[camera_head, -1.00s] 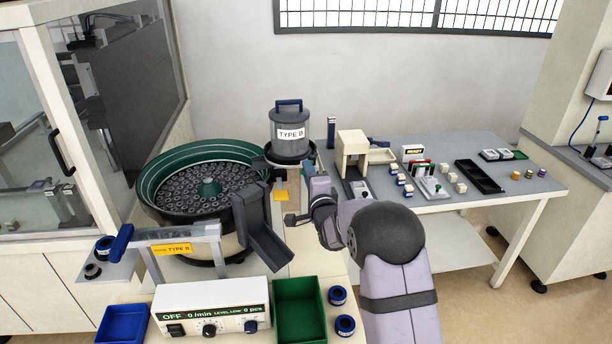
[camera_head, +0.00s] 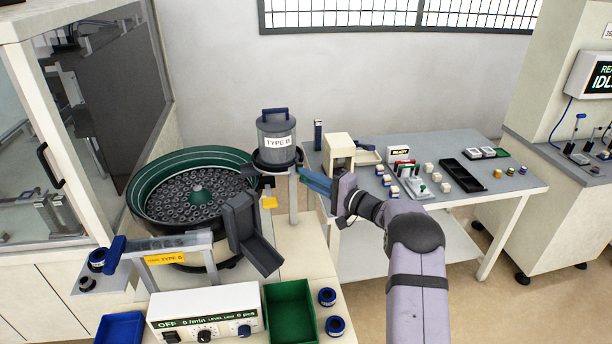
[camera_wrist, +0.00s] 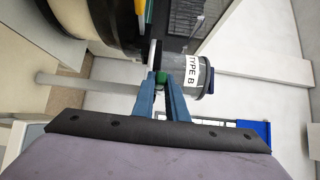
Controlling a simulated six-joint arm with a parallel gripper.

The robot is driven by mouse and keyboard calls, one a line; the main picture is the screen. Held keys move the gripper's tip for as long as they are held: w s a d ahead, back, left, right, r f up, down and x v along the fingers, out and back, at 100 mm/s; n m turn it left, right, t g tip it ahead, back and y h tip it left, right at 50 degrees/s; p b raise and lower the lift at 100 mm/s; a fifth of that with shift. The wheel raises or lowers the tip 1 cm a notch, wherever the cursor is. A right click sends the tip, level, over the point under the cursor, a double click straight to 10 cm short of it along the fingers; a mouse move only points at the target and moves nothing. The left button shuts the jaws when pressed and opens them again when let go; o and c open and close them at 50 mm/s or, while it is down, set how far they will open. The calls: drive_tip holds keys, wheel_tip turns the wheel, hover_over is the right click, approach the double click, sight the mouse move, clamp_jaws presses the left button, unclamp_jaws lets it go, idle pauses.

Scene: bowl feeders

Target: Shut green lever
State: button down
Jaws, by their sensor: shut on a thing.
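The green lever (camera_wrist: 161,77) shows in the wrist view as a small green piece between my fingertips, beside the base of the grey hopper labelled TYPE B (camera_wrist: 190,75). My gripper (camera_wrist: 161,80) is shut on it with its two blue fingers. In the head view, my gripper (camera_head: 303,174) reaches leftward to just right of the hopper's (camera_head: 277,143) base. I cannot make out the lever in that view. Most of the lever is hidden by the fingers.
A green-rimmed bowl feeder (camera_head: 150,180) full of dark parts stands left of the hopper, with a grey chute (camera_head: 262,250) in front. A control box (camera_head: 205,308) reads OFF, beside a green bin (camera_head: 290,312). A side table (camera_head: 460,205) with small parts stands right.

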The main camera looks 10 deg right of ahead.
drive_tip(key=shift+w+d+f+n+g+y, duration=0.15)
drive_tip(key=shift+d+n+g+y, duration=0.25)
drive_tip(key=shift+n+g+y, duration=0.45)
drive_tip(key=shift+d+n+g+y+b, duration=0.25)
drive_tip(key=shift+g+y+b, duration=0.1)
drive_tip(key=shift+b, duration=0.1)
drive_tip(key=shift+w+n+g+y, duration=0.1)
drive_tip(key=shift+n+g+y, duration=0.2)
drive_tip(key=shift+g, duration=0.1)
drive_tip(key=c, duration=1.8)
unclamp_jaws()
drive_tip(key=shift+o, duration=0.2)
drive_tip(key=b+v, duration=0.2)
drive_tip(key=v, duration=0.5)
drive_tip(key=shift+d, duration=0.1)
